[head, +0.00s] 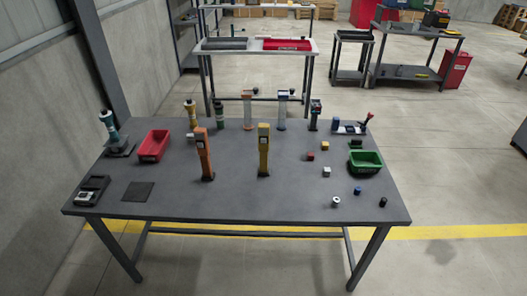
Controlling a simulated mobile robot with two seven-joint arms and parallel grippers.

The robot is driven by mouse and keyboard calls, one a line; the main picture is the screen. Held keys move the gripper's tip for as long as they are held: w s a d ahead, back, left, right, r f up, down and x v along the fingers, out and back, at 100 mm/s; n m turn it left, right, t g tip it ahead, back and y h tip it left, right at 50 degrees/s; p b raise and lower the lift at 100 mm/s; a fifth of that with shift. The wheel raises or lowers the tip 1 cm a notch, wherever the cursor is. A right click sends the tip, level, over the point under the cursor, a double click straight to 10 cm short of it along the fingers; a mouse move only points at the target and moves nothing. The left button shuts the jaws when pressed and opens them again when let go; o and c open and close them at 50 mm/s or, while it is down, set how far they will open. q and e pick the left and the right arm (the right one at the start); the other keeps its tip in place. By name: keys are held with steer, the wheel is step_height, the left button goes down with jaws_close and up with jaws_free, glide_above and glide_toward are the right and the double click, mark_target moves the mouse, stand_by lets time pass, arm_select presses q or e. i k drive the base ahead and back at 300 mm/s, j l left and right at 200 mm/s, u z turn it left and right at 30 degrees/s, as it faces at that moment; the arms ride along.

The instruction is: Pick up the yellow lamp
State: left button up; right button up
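A yellow upright lamp-like post (264,148) stands on a small dark base near the middle of the grey table (270,205). It has a small dark patch near its top. A similar orange post (202,155) stands to its left, apart from it. Farther back at the left, a smaller yellow-topped object (191,112) stands upright. Neither of my grippers shows in the head view, and nothing is touching the yellow post.
A red bin (153,146) stands at the left and a green bin (366,162) at the right. Several upright devices line the back edge. Small blocks, including a red one (311,156), lie at the right. The table's front middle is clear.

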mark_target(264, 130)
steer(key=i+l, duration=0.15)
steer(key=i, duration=1.25)
